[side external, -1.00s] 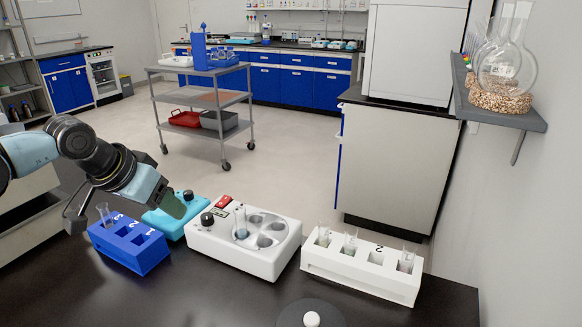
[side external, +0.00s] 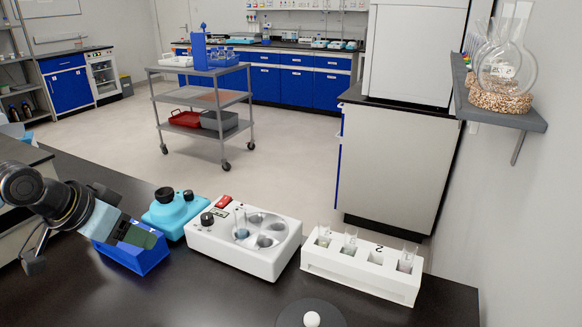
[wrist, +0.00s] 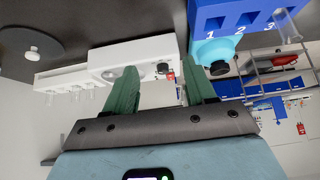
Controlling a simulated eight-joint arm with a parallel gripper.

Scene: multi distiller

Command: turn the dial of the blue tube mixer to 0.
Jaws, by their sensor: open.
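The blue tube mixer (side external: 172,215) stands on the dark bench, left of the white centrifuge, with a black cup-like top (side external: 164,195) and a small black dial (side external: 188,195) on its right. The mixer (wrist: 212,50) shows inverted in the wrist view, just beyond the right fingertip, with a black round part at its lower edge. My gripper (side external: 146,240) is in front of the mixer, over the blue rack, and apart from the dial. In the wrist view its green fingers (wrist: 160,78) are spread with nothing between them. The dial's markings are too small to read.
The blue numbered rack (side external: 150,262) is partly hidden by my gripper. The white centrifuge (side external: 260,262) with tube wells stands right of the mixer. A white tube rack (side external: 345,275) stands farther right. The front of the bench is mostly clear, with a dark disc (side external: 290,318) at front right.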

